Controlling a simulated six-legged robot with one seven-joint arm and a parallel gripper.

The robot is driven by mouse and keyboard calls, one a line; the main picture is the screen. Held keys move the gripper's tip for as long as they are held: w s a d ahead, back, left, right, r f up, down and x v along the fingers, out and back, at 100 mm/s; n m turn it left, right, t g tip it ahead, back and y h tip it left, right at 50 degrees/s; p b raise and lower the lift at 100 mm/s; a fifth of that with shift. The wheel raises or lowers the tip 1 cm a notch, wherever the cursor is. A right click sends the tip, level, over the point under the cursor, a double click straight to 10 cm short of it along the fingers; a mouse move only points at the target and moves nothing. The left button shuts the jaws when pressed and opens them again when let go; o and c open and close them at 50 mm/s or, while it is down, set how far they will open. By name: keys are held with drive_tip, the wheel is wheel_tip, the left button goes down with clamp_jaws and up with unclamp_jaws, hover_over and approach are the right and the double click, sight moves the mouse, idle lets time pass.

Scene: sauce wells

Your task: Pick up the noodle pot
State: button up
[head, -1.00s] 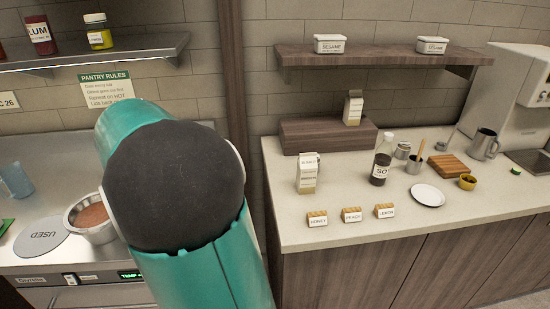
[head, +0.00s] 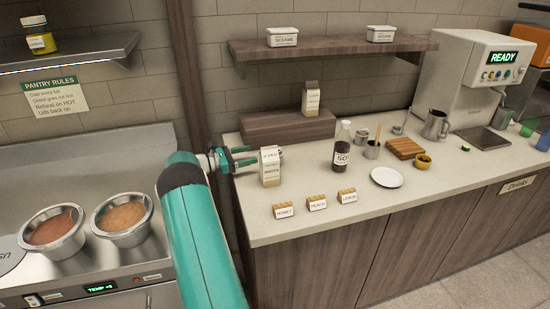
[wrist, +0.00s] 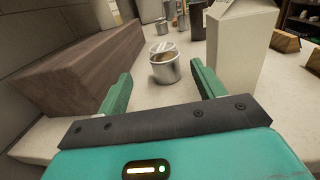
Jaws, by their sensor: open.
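My gripper (head: 246,158) is open and empty, low over the counter's left end and left of the milk carton (head: 270,167). In the wrist view, its two green fingers are apart, and a small shiny metal pot (wrist: 164,70) stands upright beyond them, roughly centred in the gap. It appears to be the noodle pot, but no label shows. A round clear or shiny rim shows at its back; I cannot tell whether it is a lid. In the head view the carton and gripper mostly hide the pot. The carton (wrist: 238,50) stands close beside the right finger.
A wooden riser (wrist: 85,65) runs along the left finger's side. A soy bottle (head: 341,152), metal cup (head: 372,151) and white plate (head: 387,178) stand farther right. Small signs (head: 317,204) line the front. Two filled wells (head: 124,240) are on the left station.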

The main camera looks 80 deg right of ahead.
approach(280, 148)
drive_tip(key=x, duration=0.4)
drive_tip(key=shift+d+f, duration=0.15)
drive_tip(key=shift+d, duration=0.1)
drive_tip(key=x, duration=0.4)
drive_tip(key=shift+s+f, duration=0.2)
drive_tip(key=shift+s, duration=0.2)
drive_tip(key=shift+s+d, duration=0.35)
drive_tip(key=shift+d, duration=0.05)
drive_tip(key=shift+r, duration=0.1)
drive_tip(key=c, duration=1)
